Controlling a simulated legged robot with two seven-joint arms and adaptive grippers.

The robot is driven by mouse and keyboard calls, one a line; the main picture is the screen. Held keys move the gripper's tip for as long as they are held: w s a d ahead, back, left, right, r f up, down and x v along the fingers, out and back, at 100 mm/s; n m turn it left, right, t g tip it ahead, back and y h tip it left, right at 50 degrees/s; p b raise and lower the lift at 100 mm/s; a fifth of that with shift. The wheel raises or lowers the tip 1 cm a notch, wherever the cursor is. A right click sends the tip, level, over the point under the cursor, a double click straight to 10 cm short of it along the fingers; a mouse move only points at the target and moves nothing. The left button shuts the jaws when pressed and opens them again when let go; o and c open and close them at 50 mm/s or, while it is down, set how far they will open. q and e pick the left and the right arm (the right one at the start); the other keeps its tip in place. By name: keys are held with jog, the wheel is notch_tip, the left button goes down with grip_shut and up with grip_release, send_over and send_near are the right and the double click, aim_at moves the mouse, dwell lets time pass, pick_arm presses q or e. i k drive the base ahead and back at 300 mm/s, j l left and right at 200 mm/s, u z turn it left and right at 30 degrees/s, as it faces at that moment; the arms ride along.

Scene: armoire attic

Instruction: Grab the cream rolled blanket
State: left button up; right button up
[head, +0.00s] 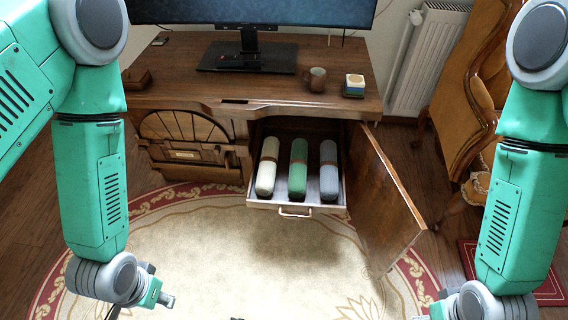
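The cream rolled blanket (267,168) lies in the pulled-out drawer (284,205) of the wooden cabinet, at the left of a row of three. A brown band wraps its middle. My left gripper (160,290) is at the bottom left over the rug, well short of the drawer. It is small and partly cut off, so its opening is unclear. My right gripper (436,306) barely shows at the bottom edge, right of the open door, and its fingers are mostly hidden. Neither gripper touches a blanket.
A green roll (298,170) and a grey roll (329,172) lie right of the cream one. The open cabinet door (385,200) stands right of the drawer. A monitor (250,25), mug (315,79) and small stacked block (354,86) are on top. An armchair (470,90) stands right.

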aim_at(267, 169)
jog(key=i+j, duration=0.2)
jog(key=i, duration=0.2)
jog(key=i+j, duration=0.25)
jog(key=i, duration=0.15)
jog(key=i+j, duration=0.2)
jog(key=i, duration=0.15)
